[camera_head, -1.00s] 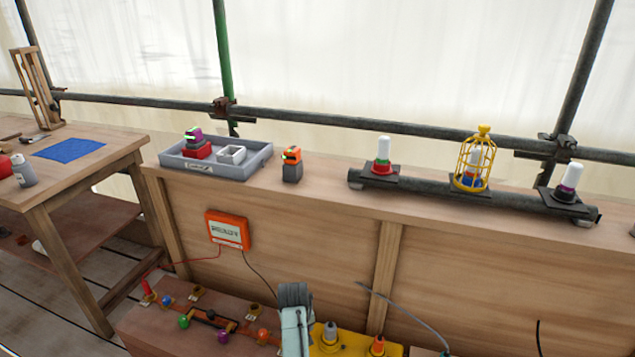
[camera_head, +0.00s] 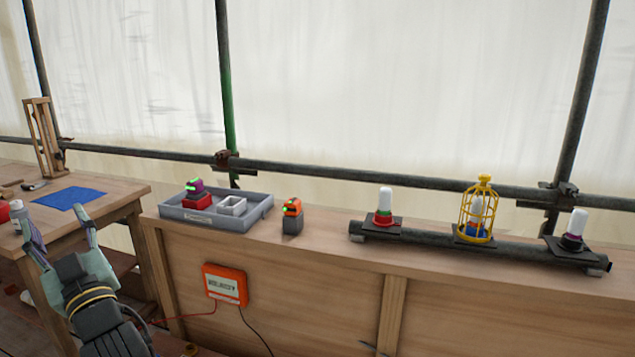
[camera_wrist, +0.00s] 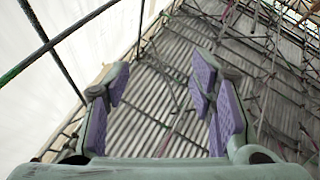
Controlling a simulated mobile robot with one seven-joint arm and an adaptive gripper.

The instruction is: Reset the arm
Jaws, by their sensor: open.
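My gripper (camera_head: 62,238) is at the lower left of the head view, in front of the left wooden table. Its two fingers are spread apart and point up, with nothing between them. In the wrist view my gripper (camera_wrist: 160,85) shows its purple finger pads wide apart. Only scaffold poles and ribbed decking show beyond the pads, and no object is near them.
A grey tray (camera_head: 180,214) with coloured pieces, an orange-topped block (camera_head: 292,217) and a dark pipe (camera_head: 480,246) with white-topped pieces stand on the wooden ledge. A yellow cage (camera_head: 477,215) covers one piece. The left table (camera_head: 115,195) holds a blue cloth (camera_head: 68,197).

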